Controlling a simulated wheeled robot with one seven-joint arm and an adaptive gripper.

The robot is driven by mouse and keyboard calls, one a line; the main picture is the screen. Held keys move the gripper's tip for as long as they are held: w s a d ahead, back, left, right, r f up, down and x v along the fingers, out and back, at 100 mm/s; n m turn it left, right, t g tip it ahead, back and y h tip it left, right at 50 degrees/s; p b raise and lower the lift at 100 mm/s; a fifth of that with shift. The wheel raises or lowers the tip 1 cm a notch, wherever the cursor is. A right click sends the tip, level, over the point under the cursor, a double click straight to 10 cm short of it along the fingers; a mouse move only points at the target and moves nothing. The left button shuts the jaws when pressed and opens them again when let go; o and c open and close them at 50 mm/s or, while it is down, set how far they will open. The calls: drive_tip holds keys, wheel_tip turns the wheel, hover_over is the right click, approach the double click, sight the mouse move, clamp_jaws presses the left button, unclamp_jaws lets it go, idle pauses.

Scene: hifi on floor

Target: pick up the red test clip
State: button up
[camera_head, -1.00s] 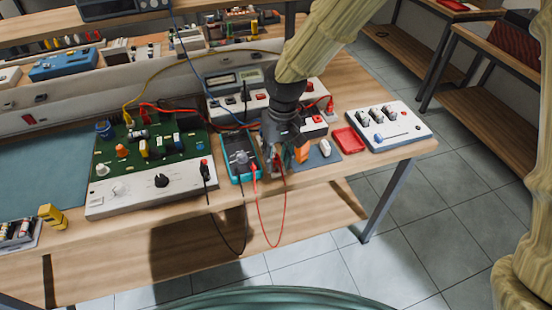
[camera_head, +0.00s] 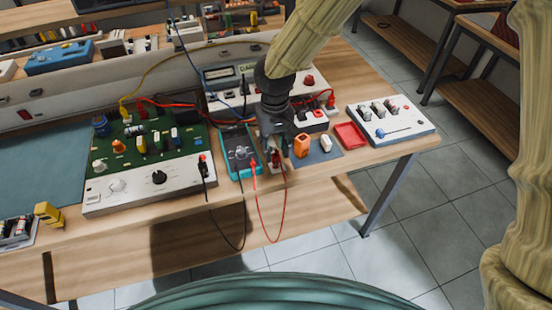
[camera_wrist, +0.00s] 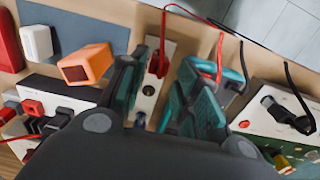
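The red test clip (camera_wrist: 157,60) sits on a narrow pale block (camera_wrist: 150,92) near the table's front edge, with a red lead running from it. In the wrist view my gripper (camera_wrist: 162,82) is open, its dark, teal-padded fingers on either side of the clip and block with gaps showing. In the head view my gripper (camera_head: 275,140) points down beside the teal multimeter (camera_head: 238,150). There the clip (camera_head: 275,158) is small and partly hidden by my fingers. I cannot tell how far the fingertips are above the block.
An orange block (camera_head: 302,146) and a white block (camera_head: 326,144) stand on a grey mat right of my gripper. A red tray (camera_head: 350,136) and a white switch panel (camera_head: 391,121) lie farther right. Red and black leads (camera_head: 260,222) hang over the table's front edge.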

sight(276, 156)
drive_tip(key=shift+d+f+p, duration=0.1)
drive_tip(key=shift+f+p, duration=0.25)
drive_tip(key=shift+f, duration=1.8)
drive_tip(key=c, duration=0.6)
